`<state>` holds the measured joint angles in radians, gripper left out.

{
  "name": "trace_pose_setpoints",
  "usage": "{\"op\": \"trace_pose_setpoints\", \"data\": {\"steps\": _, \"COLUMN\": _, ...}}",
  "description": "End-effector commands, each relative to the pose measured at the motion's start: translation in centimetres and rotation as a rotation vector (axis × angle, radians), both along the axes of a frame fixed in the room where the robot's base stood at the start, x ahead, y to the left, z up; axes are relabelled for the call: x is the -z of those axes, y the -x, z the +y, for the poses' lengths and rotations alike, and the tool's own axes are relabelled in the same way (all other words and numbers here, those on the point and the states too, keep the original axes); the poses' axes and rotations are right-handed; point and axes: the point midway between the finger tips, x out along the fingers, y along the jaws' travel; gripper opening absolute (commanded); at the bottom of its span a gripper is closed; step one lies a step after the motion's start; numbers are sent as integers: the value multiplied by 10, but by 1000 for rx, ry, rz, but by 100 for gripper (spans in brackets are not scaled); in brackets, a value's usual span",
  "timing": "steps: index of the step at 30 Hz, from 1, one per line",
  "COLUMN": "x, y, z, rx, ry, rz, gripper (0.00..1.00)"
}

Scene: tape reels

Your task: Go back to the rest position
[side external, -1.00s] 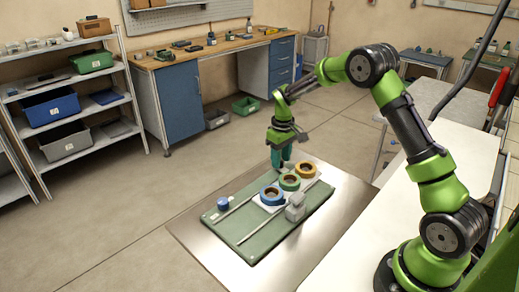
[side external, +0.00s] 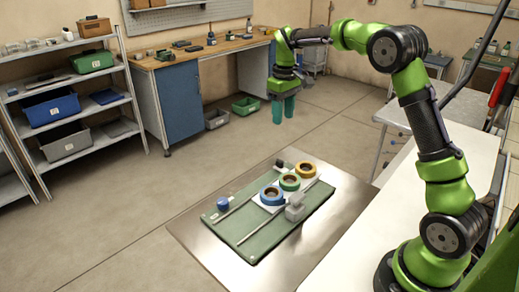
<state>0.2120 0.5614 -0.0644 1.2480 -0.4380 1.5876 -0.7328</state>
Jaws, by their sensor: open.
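My gripper (side external: 283,108) hangs in the air with its teal fingers pointing down. It is high above the far end of the metal table (side external: 192,238), clear of everything on it. It is open, and nothing shows between the fingers. Below, a green board (side external: 262,238) lies on the table.
On the board are a small blue item (side external: 223,204), a grey block (side external: 295,208) and thin rails. A small dark object (side external: 279,164) sits at its far edge. A white counter (side external: 455,185) stands to the right. The air around my gripper is free.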

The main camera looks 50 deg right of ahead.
Motion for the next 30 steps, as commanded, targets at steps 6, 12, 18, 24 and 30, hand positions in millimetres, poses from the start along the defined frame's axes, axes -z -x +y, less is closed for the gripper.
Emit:
{"op": "trace_pose_setpoints", "data": {"steps": 6, "x": -12, "y": 0, "z": 0, "rx": 1, "ry": 0, "rz": -1, "gripper": 43}}
{"op": "trace_pose_setpoints", "data": {"steps": 12, "x": -12, "y": 0, "z": 0, "rx": 1, "ry": 0, "rz": -1, "gripper": 43}}
{"op": "trace_pose_setpoints", "data": {"steps": 18, "x": -8, "y": -2, "z": -2, "rx": 49, "ry": 8, "rz": -16, "gripper": 43}}
{"op": "trace_pose_setpoints", "data": {"steps": 24, "x": -2, "y": 26, "z": 20, "rx": 175, "ry": -25, "rz": -65, "gripper": 43}}
{"op": "trace_pose_setpoints", "data": {"steps": 30, "x": -28, "y": 79, "z": 64, "rx": 280, "ry": -82, "rz": -193, "gripper": 43}}
